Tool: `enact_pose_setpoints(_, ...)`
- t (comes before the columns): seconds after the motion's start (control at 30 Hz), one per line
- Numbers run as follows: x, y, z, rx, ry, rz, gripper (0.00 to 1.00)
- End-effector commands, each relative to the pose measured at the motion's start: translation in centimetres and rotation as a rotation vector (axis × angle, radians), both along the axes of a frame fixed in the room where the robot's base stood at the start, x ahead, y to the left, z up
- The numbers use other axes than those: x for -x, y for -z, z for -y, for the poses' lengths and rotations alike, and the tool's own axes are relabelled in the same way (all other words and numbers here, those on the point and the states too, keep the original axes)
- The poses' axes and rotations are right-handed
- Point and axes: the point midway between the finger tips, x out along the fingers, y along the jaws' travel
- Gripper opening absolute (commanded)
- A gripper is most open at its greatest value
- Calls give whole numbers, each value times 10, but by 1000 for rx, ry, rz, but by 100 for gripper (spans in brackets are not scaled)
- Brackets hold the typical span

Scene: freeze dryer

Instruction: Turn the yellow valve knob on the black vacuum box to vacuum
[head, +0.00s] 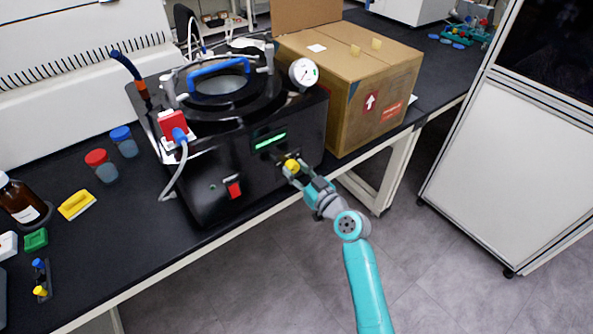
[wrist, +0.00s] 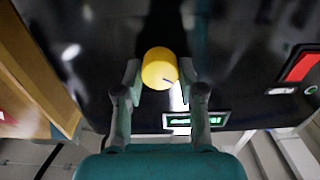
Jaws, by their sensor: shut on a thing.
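The black vacuum box (head: 215,185) stands on the dark bench, with a green-lit display (head: 270,142) and a red switch (head: 234,189) on its front. The yellow valve knob (head: 291,165) is on the right part of that front. Any marking around the knob is not readable.
A cardboard box (head: 350,80) stands right of the vacuum box. A pressure gauge (head: 304,72) and a blue-handled lid (head: 218,68) are on top. Jars, a brown bottle (head: 22,200) and small items lie left. Open floor (head: 430,260) lies in front.

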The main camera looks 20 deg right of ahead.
Motion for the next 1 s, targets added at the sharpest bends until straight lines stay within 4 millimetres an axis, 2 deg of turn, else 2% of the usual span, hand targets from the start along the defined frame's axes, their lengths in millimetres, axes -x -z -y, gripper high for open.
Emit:
enact_pose_setpoints(0.27, 0, 0, 0, -195, 0, -63, 4)
enact_pose_setpoints(1.0, 0, 1, 2, -865, 0, -281, 4)
